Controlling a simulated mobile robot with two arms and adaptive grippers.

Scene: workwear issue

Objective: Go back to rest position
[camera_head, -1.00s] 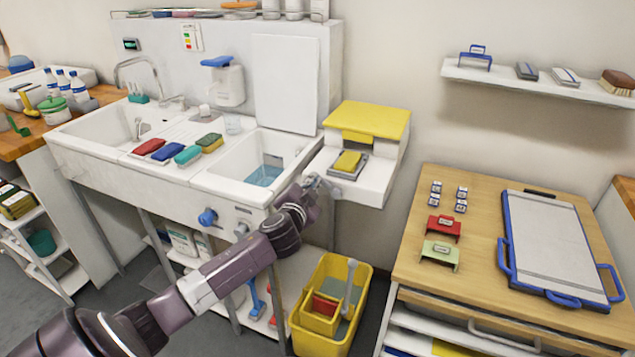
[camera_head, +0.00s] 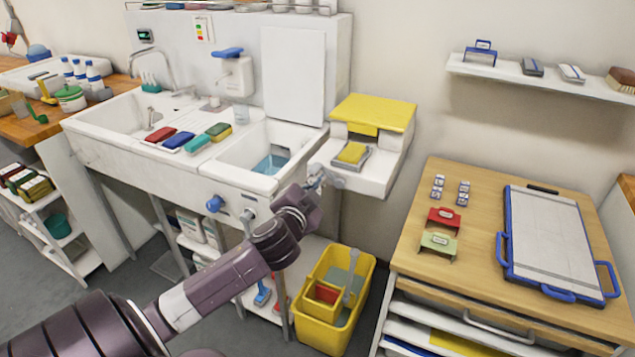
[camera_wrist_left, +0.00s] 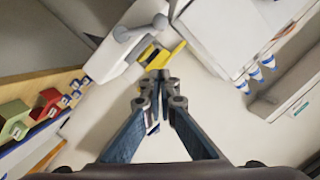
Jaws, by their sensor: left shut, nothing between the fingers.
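My left arm comes in from the lower left in the head view. Its gripper (camera_head: 318,180) is small and partly hidden by my wrist, in front of the white stand with the yellow lid. In the left wrist view the two fingers (camera_wrist_left: 160,88) come together with nothing held between them. The yellow sponge (camera_head: 352,152) lies on the stand's front ledge, just right of and beyond the gripper; I cannot tell a touch from a gap. My right gripper is not in view.
The double sink (camera_head: 130,168) stands left of the gripper, with several sponges on its middle. A yellow bucket (camera_head: 318,334) is on the floor below. A wooden-topped cabinet (camera_head: 480,200) with a blue-handled board (camera_head: 545,235) stands right. A wall shelf (camera_head: 540,82) hangs above.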

